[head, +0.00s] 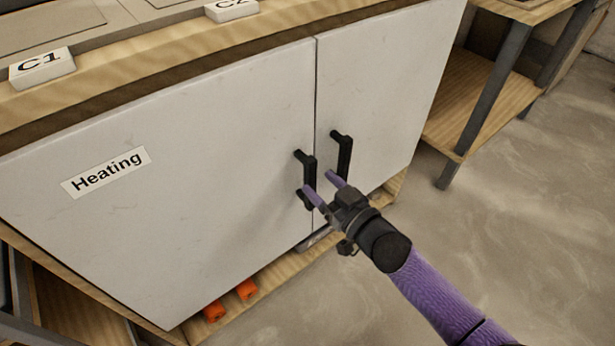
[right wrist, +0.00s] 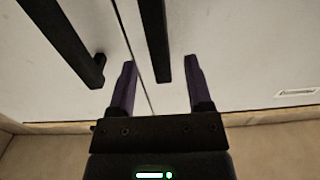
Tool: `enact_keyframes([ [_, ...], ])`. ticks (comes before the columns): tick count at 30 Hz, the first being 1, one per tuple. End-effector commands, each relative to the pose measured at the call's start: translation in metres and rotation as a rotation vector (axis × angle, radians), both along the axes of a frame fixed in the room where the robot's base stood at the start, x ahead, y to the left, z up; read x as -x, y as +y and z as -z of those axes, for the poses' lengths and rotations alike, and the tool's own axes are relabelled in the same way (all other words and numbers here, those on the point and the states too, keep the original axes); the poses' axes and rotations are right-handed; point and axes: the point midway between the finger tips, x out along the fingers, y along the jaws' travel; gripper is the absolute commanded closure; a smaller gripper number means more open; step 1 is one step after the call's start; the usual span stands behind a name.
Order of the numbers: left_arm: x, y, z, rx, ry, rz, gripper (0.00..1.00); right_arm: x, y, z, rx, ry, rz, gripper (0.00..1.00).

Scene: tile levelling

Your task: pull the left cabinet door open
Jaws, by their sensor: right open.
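The left cabinet door (head: 200,150) is white, carries a "Heating" label (head: 105,172) and looks shut. Its black bar handle (head: 309,165) stands near the seam between the doors. My right gripper (head: 318,182) is open at the lower part of this handle, one purple finger on each side of it in the picture. In the right wrist view the handle (right wrist: 155,40) runs down between the fingers of my right gripper (right wrist: 160,80), with no clear contact. My left gripper is out of view.
The right door (head: 385,90) looks shut; its black handle (head: 344,150) is close by, right of my fingers. Orange items (head: 246,290) lie on the wooden base below. A wooden shelf unit (head: 480,100) stands at right. The floor (head: 500,210) in front is clear.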

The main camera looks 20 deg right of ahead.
Motion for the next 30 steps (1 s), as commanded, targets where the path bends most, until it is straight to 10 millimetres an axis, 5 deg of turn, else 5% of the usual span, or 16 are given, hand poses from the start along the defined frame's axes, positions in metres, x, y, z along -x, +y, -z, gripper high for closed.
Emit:
enact_keyframes([
  [6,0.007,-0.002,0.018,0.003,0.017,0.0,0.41,-0.033,0.012,0.005,0.001,0.003,0.001,0.35],
  [17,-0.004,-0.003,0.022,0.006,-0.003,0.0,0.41,-0.04,0.014,0.001,0.001,0.004,0.003,0.37],
  [26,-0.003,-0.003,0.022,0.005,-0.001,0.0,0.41,-0.039,0.014,0.002,0.002,0.005,0.003,1.0],
  [30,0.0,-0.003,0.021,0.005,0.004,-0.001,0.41,-0.039,0.014,0.002,0.002,0.005,0.003,1.0],
])
